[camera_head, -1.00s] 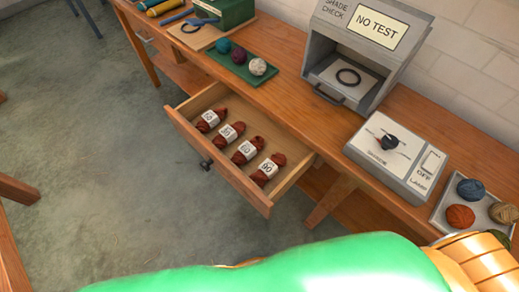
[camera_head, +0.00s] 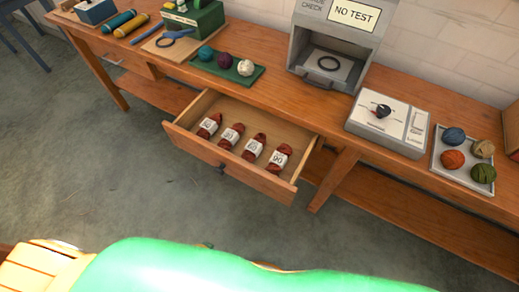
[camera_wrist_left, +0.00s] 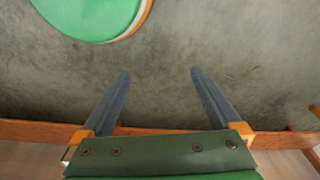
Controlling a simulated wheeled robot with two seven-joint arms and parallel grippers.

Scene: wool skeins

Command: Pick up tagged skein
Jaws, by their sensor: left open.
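Several red-brown wool skeins with white paper tags lie in a row in the open drawer (camera_head: 186,125) of the wooden bench. They run from the leftmost skein (camera_head: 209,126) through two middle skeins (camera_head: 231,136) (camera_head: 254,148) to the rightmost skein (camera_head: 279,159). Each tag bears a dark number; the rightmost looks like 90, the others are too small to read surely. My left gripper (camera_wrist_left: 160,76) shows only in the left wrist view, its two blue-grey fingers apart and empty above the grey floor. No skein shows in that view. My right gripper is out of view.
On the bench (camera_head: 290,95) stand a grey shade-check box (camera_head: 333,55) marked NO TEST, a control box (camera_head: 388,124) with a dial, a tray (camera_head: 438,158) of wool balls, and a green mat (camera_head: 227,72) with more balls. The floor before the drawer is clear.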

